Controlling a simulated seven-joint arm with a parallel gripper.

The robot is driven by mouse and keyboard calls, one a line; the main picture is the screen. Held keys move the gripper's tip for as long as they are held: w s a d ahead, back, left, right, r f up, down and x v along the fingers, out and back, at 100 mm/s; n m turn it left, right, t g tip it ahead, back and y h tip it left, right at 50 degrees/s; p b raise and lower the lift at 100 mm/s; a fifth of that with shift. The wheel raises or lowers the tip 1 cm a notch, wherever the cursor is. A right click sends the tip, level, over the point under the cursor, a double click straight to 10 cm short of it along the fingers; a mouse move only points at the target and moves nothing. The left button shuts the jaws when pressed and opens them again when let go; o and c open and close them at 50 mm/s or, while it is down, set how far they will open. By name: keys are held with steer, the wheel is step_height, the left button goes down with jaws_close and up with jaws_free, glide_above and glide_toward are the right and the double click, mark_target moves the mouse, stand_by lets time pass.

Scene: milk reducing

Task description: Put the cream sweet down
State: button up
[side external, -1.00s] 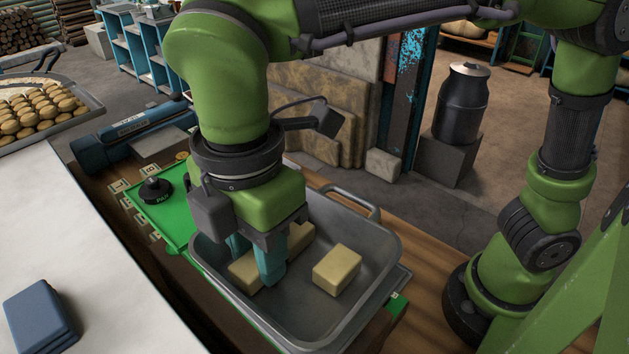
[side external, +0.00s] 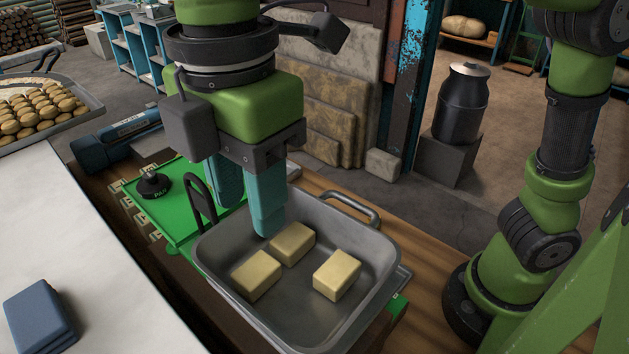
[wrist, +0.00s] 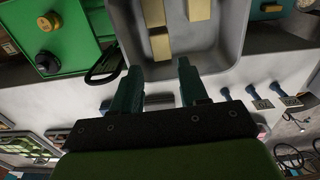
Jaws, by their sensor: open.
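Three cream-coloured sweet blocks lie apart on the floor of a grey metal pan (side external: 345,228): one at the left (side external: 256,275), one at the back (side external: 292,243) and one at the right (side external: 337,275). I cannot tell which one the task means. My gripper (side external: 246,215) is open and empty above the pan's back left part, its teal fingers pointing down, clear of the blocks. In the wrist view, the fingers (wrist: 160,85) are spread, with the blocks beyond them in the pan.
A green board (side external: 180,205) with a black knob (side external: 154,186) lies left of the pan. A tray of round buns (side external: 40,105) is behind.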

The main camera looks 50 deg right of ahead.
step_height(320, 180, up, 4)
steer(key=w+d+f+m+t+y, duration=0.1)
steer(key=w+d+f+m, duration=0.1)
steer(key=d+m, duration=0.35)
steer(key=w+d+f+m+t, duration=0.1)
steer(key=w+d+f+m, duration=0.15)
steer(key=d, duration=0.65)
steer(key=s+d+f+m+t, duration=0.1)
steer(key=d+f+m+t, duration=0.1)
steer(key=d+f+m, duration=0.2)
steer(key=s+d+f+m+t+y, duration=0.1)
steer(key=d+f+m+t, duration=0.2)
steer(key=d+m, duration=0.7)
step_height(320, 180, down, 2)
steer(key=shift+s+f+m, duration=0.2)
steer(key=shift+s+m, duration=0.1)
steer(key=shift+s, duration=0.1)
